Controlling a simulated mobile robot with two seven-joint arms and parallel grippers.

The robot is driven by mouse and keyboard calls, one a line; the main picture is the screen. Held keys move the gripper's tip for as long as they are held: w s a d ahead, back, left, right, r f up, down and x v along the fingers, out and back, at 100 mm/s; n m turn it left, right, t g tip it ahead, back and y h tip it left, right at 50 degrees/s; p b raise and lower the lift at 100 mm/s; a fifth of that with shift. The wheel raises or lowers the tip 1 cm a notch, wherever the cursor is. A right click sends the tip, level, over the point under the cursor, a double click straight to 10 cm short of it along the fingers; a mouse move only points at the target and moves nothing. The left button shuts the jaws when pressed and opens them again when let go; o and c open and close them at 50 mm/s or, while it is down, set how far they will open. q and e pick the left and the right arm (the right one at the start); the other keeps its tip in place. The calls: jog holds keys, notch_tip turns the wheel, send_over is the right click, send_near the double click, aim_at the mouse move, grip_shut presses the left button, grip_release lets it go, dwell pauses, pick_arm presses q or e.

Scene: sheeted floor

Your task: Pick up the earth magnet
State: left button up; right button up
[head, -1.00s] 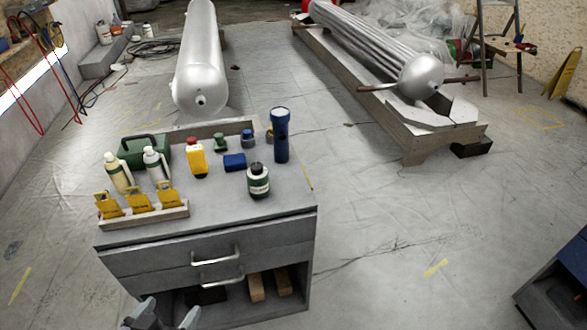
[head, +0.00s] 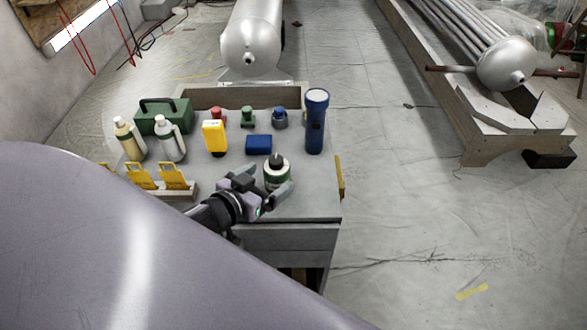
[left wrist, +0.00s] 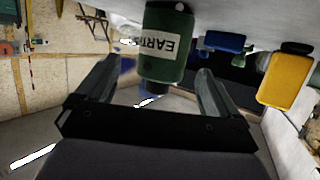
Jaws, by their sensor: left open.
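The earth magnet (head: 277,171) is a small dark green, bottle-like thing with a white label band and a black top. It stands upright near the front right of the grey cabinet top. In the left wrist view it appears upside down (left wrist: 166,52), with "EART" readable on its label. My left gripper (head: 266,186) is open at the near side of the magnet. In the left wrist view the open fingers (left wrist: 158,76) lie on either side of the magnet's top end. I cannot tell whether they touch it. My right gripper is not in view.
A blue flashlight (head: 316,122) stands behind and right of the magnet. A blue box (head: 258,144) and a yellow device (head: 214,136) are behind it. Yellow tags (head: 174,177), two bottles and a green case (head: 160,118) are left.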

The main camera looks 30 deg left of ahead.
aim_at(281, 167)
pick_arm(q)
jog(key=shift+x, duration=3.4)
jog(key=shift+a+r, duration=0.1)
jog(key=shift+r, duration=0.05)
jog(key=c, duration=1.3)
jog(key=shift+r, duration=0.1)
notch_tip(281, 167, up, 20)
jog(key=p, duration=0.3)
jog(key=shift+p, duration=0.4)
